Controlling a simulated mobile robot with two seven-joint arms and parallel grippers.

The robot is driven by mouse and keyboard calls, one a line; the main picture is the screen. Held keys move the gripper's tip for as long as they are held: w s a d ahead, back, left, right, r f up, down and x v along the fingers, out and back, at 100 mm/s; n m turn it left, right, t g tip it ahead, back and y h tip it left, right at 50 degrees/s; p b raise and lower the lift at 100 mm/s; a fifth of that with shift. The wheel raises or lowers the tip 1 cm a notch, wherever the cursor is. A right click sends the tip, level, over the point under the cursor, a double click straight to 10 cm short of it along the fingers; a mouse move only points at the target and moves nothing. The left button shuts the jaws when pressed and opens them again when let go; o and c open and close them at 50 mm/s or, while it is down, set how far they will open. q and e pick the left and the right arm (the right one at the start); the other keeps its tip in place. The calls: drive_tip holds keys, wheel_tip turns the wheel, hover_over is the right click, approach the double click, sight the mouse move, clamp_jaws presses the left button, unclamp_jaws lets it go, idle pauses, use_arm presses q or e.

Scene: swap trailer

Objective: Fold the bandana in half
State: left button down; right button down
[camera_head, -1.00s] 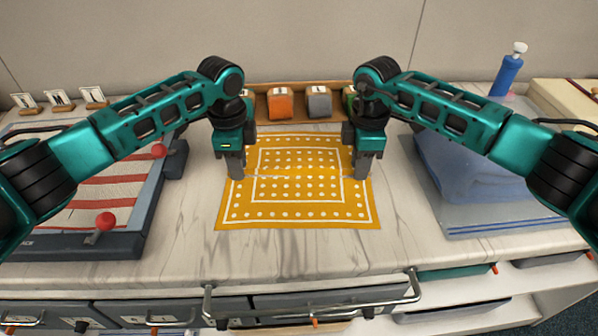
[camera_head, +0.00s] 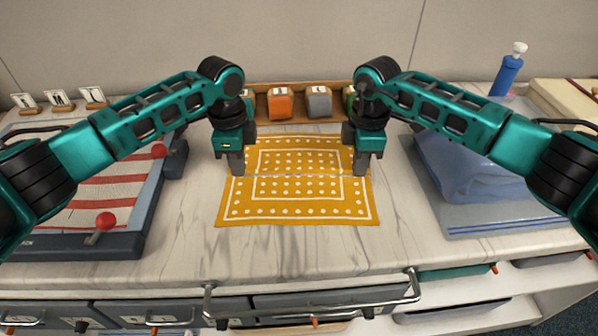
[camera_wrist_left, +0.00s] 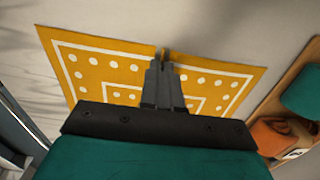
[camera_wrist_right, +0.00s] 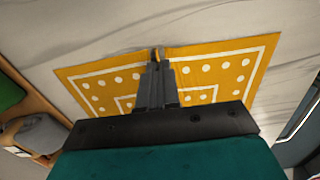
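The mustard-yellow bandana (camera_head: 290,214) with white dots and white border lines is spread open on the marble counter. A faint crease runs across its middle, between my grippers. My left gripper (camera_head: 237,174) is shut on the middle of its left edge. My right gripper (camera_head: 360,174) is shut on the middle of its right edge. The bandana's edge runs to the fingertips in the left wrist view (camera_wrist_left: 163,52) and the right wrist view (camera_wrist_right: 155,54). The fingers hide the exact pinched spots.
A striped board with red knobs (camera_head: 110,190) lies on the left. Folded blue cloth (camera_head: 465,170) lies on the right. A wooden rack with colored blocks (camera_head: 300,103) stands behind the bandana. Bare counter (camera_head: 290,255) lies in front.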

drive_tip(key=shift+s+f, duration=0.1)
